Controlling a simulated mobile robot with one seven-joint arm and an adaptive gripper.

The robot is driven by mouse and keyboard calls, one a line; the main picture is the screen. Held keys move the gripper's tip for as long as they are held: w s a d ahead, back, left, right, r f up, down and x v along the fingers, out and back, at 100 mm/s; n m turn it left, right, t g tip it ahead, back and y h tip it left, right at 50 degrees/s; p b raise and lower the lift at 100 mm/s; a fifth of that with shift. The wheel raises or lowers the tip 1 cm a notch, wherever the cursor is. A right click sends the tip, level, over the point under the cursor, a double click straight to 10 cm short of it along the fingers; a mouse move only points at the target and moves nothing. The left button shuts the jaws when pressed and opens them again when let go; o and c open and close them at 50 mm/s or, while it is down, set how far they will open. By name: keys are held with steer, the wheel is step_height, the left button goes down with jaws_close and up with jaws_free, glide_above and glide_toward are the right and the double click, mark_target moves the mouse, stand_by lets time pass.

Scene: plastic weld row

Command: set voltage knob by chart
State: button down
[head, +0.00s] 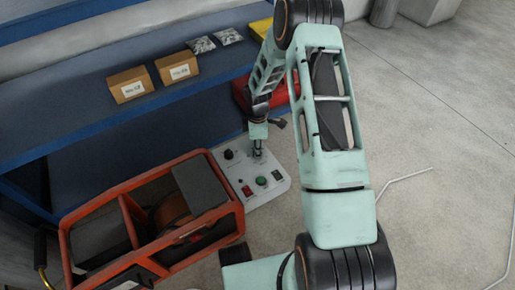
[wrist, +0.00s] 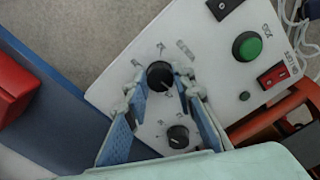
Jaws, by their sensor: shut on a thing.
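The control panel (head: 236,179) is a pale sloped plate with black knobs, and it fills the middle of the wrist view (wrist: 215,85). My gripper (head: 258,152) is over the panel's far part. In the wrist view my gripper (wrist: 163,82) has its two fingers shut on the upper black knob (wrist: 160,74), one on each side. A second black knob (wrist: 178,136) sits apart from the fingers; it also shows in the head view (head: 229,154). The knob labels are too small to read, so I cannot tell which knob is voltage. No chart is readable.
The panel also has a green button (wrist: 247,46), a red rocker switch (wrist: 273,75) and a black switch (wrist: 222,6). An orange-framed machine (head: 125,218) stands against its left.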

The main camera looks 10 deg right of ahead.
steer(key=m, duration=0.4)
steer(key=shift+m, duration=0.3)
steer(key=m, duration=0.4)
steer(key=shift+m, duration=0.3)
steer(key=m, duration=0.3)
steer(key=shift+m, duration=0.3)
steer(key=m, duration=0.4)
steer(key=shift+m, duration=0.3)
steer(key=m, duration=0.3)
steer(key=shift+a+m+p, duration=0.1)
steer(key=shift+m+p, duration=0.2)
steer(key=shift+p, duration=0.05)
steer(key=m, duration=0.3)
steer(key=shift+m, duration=0.3)
steer(key=m+p, duration=0.1)
steer(key=m, duration=0.2)
steer(key=shift+m, duration=0.3)
steer(key=shift+m+p, duration=0.5)
steer(key=shift+m, duration=1.5)
